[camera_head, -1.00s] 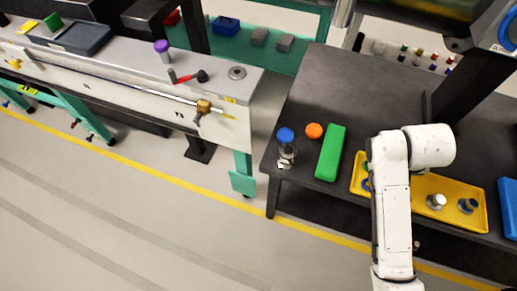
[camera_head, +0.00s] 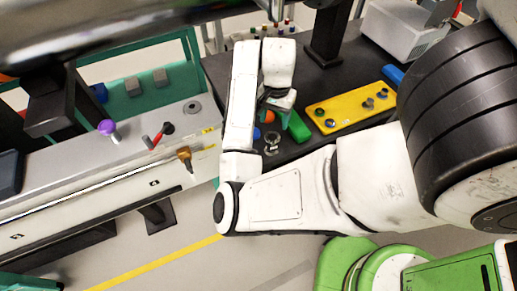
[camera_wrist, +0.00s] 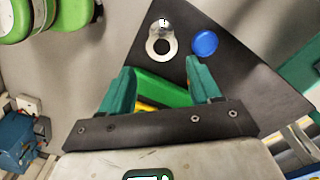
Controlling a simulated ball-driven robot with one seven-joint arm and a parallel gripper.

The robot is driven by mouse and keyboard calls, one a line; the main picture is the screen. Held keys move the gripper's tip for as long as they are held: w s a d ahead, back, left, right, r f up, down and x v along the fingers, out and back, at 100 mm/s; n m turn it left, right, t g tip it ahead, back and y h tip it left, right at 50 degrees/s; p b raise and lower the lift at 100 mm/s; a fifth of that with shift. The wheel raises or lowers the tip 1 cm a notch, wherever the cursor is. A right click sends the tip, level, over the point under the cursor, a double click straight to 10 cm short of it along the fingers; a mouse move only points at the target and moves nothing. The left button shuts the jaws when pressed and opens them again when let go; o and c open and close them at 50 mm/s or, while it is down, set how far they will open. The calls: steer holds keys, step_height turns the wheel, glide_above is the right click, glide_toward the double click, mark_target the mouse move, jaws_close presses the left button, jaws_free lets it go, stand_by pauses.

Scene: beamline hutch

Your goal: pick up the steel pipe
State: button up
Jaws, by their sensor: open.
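A short bright steel piece with a round flange, which I take to be the steel pipe (camera_wrist: 161,46), stands near the corner of the dark table in the wrist view. It also shows in the head view (camera_head: 271,144), just right of my forearm. My gripper (camera_wrist: 160,68) is open and empty, its two teal fingers apart. In the wrist view the pipe lies beyond the fingertips, with a green block (camera_wrist: 165,88) seen between the fingers. In the head view my gripper (camera_head: 277,98) is over the table, partly hidden by my arm.
A blue disc (camera_wrist: 205,43) is beside the pipe. An orange disc (camera_head: 268,117) and the green block (camera_head: 298,127) are close by. A yellow tray (camera_head: 335,105) with metal parts lies to the right. A grey bench (camera_head: 115,165) stands left, across a gap.

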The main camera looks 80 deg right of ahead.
mark_target(272, 137)
step_height(272, 137, down, 6)
steer(key=b, duration=0.3)
steer(key=shift+f, duration=0.1)
step_height(272, 137, down, 4)
steer(key=shift+w+d+f+b, duration=0.1)
steer(key=shift+d+f+b, duration=0.05)
steer(key=shift+b, duration=0.25)
steer(key=c, duration=0.9)
steer(key=shift+o, duration=0.2)
steer(key=shift+r, duration=0.6)
step_height(272, 137, up, 2)
steer(key=shift+r, duration=0.1)
steer(key=s+r+p, duration=0.7)
steer(key=s+r, duration=0.2)
steer(key=s, duration=0.5)
steer(key=shift+r, duration=0.35)
